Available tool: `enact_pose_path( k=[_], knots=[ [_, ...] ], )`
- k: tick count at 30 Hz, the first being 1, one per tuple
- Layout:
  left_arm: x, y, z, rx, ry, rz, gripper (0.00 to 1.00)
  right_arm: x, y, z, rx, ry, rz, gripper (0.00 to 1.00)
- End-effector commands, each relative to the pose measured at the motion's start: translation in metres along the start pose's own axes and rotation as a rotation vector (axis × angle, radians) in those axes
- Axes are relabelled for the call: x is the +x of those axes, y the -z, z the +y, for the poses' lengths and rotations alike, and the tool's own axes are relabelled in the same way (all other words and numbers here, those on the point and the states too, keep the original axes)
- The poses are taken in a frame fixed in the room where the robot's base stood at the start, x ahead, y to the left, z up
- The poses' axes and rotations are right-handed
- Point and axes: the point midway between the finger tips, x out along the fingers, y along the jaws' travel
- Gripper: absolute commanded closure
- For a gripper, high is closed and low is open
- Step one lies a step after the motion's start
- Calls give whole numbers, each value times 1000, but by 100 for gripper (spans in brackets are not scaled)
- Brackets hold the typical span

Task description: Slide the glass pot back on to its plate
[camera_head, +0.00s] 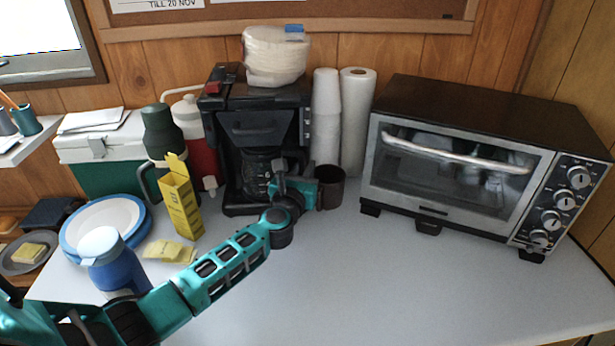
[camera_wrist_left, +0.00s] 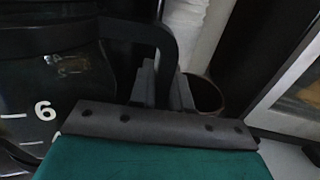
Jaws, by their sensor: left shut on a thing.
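The glass pot (camera_head: 257,178) is dark, with white level marks, and sits inside or just at the front of the black coffee maker (camera_head: 252,130). My left gripper (camera_head: 283,172) is shut on its handle at the pot's right side. In the left wrist view the pot (camera_wrist_left: 40,110) fills the left, with a white 6 on it, and its black handle (camera_wrist_left: 125,30) curves down to the gripper fingers (camera_wrist_left: 160,88). The plate under the pot is mostly hidden by the pot and arm, so I cannot tell how the pot rests on it.
A brown cup (camera_head: 329,186) stands close right of the gripper, before stacked white cups (camera_head: 326,120) and a paper roll (camera_head: 356,120). A toaster oven (camera_head: 470,165) stands right. A yellow box (camera_head: 181,200) and blue jug (camera_head: 108,262) stand left. The front counter is clear.

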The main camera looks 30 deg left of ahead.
Motion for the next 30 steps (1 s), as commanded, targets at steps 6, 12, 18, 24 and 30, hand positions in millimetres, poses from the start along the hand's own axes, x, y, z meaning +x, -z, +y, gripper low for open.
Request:
enact_pose_path(
  k=[6,12,18,24,30],
  knots=[
    [4,-1,2,0,1,-2,100,0,3,-1,0,3,6,100],
    [4,-1,2,0,1,-2,100,0,4,-1,1,3,8,100],
    [3,-2,2,-1,1,-1,100,-1,6,-2,1,3,8,100],
    [3,-1,3,1,0,-2,100,-1,5,-2,3,3,8,100],
    [3,0,2,1,0,-2,100,0,4,-2,6,3,7,100]
  ],
)
